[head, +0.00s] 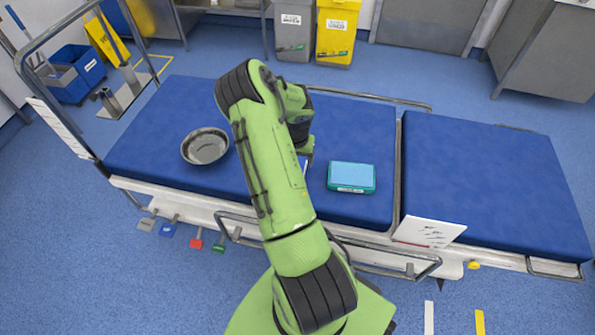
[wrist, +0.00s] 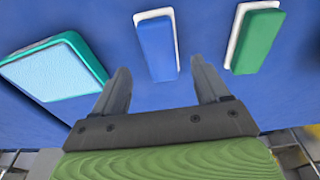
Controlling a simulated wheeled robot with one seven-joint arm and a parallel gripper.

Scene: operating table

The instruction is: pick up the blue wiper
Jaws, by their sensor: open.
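The blue wiper (wrist: 156,48), a blue block with a white edge, lies on the blue table pad in the wrist view. My gripper (wrist: 160,66) is open, with one finger to each side of the wiper's near end in the picture. The fingers do not close on anything; I cannot tell how high they are above the pad. In the head view my green arm hides the wiper and most of the gripper.
A similar green block (wrist: 258,40) lies right of the wiper. A teal box with a light-blue top (head: 351,177) lies to the left in the wrist view (wrist: 50,68). A metal bowl (head: 205,146) stands on the pad (head: 160,120). The right pad section (head: 485,180) is clear.

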